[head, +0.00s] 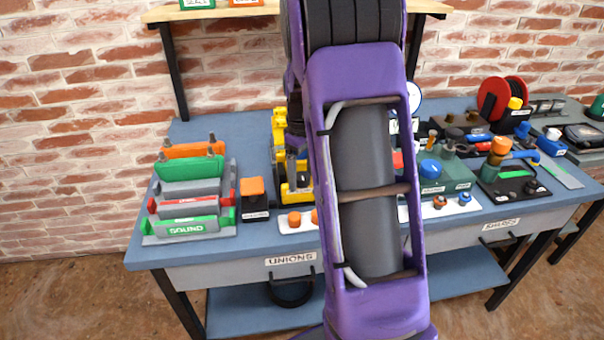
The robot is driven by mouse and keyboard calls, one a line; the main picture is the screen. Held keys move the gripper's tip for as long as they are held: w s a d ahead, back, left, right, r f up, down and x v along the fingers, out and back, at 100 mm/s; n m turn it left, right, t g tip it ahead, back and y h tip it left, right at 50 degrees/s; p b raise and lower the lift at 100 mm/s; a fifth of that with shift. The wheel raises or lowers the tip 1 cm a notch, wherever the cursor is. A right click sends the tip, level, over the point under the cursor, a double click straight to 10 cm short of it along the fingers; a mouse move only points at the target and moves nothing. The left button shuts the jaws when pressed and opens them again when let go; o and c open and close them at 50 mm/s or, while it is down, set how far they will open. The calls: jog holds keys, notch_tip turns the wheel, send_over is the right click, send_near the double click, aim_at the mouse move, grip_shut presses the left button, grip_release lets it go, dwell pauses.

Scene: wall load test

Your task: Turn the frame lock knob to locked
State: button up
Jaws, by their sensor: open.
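A yellow frame (278,150) stands on the blue bench, just left of my raised arm, which hides its right side. Low in the frame is a dark part with a small white mark (302,181); I cannot tell whether it is the frame lock knob or how it is set. My gripper (291,176) shows partly beside my arm, pointing down at the yellow frame. It is open, with grey fingers in front of or inside the frame. I cannot tell whether it touches anything.
Left on the blue bench (215,136) are a rack with green and red bars (188,227) and an orange-topped block (254,187). Right are a green box with a blue knob (430,168), a pipe fixture (498,150) and a red reel (515,92). A shelf (226,12) hangs above.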

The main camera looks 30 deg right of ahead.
grip_shut()
dwell(0.4)
jog(key=shift+m, duration=0.3)
jog(key=m+p, duration=0.2)
jog(key=m, duration=0.1)
jog(key=shift+r, duration=0.1)
jog(key=m+p, duration=0.2)
jog(key=m, duration=0.4)
jog(key=m+p, duration=0.1)
jog(key=m, duration=0.3)
jog(key=shift+p, duration=0.35)
jog(key=shift+m+p, duration=0.7)
jog(key=shift+m, duration=1.4)
